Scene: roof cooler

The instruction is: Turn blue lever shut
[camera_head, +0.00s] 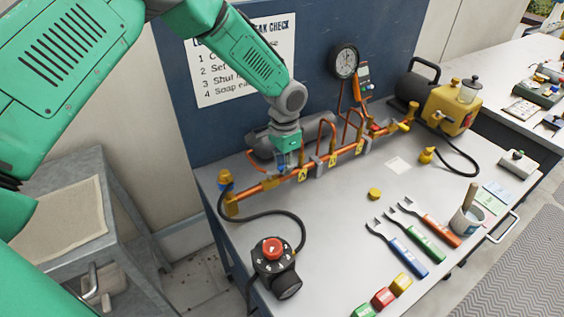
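A copper pipe manifold (270,183) runs diagonally across the workbench. My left arm reaches in from the upper left, and my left gripper (284,158) points down at the manifold's left half. A small blue part (281,168), which looks like the blue lever, shows right at the fingertips. The gripper hides most of it, so I cannot tell its angle, whether the fingers touch it, or whether they are open or shut. Yellow tags (303,174) hang on the pipe to the right. My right gripper is not in view.
A black device with a red knob (272,249) stands at the bench's front left, with a black hose to the manifold.

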